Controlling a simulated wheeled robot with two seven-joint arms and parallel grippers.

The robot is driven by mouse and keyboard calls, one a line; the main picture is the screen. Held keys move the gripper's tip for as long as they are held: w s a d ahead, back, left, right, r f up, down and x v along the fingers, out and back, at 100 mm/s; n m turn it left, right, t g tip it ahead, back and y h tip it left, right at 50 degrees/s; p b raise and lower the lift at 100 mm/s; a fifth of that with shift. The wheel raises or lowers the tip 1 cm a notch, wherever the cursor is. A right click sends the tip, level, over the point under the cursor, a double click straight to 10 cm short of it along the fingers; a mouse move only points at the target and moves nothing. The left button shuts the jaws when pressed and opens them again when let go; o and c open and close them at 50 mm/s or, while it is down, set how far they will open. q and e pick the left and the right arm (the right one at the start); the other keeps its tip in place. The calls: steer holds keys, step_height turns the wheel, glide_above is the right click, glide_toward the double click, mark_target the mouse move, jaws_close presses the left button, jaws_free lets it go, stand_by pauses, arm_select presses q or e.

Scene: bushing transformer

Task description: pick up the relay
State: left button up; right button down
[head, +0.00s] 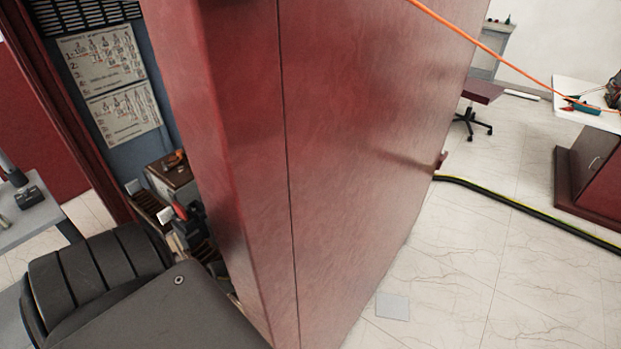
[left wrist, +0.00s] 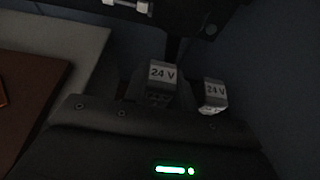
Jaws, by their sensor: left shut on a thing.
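Two dark relays with pale "24 V" labels show in the left wrist view. One relay (left wrist: 161,74) stands near the middle, and the second relay (left wrist: 215,92) is just to its right. My left gripper (left wrist: 157,98) is shut on the middle relay; its fingers are dark and hard to make out. In the head view, my dark left arm fills the lower left and reaches into the cabinet, where the gripper and relays cannot be made out clearly. My right gripper is not in view.
A large red cabinet panel (head: 360,130) fills the middle of the head view. Inside the opening are a brown-topped box (head: 170,172) and instruction sheets (head: 103,58). An orange cable (head: 490,50) crosses at upper right.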

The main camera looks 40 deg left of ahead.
arm_select(q)
steer(key=s+a+r+b, duration=0.2)
steer(key=s+a+r, duration=0.2)
steer(key=s+r, duration=0.8)
steer(key=shift+s, duration=0.7)
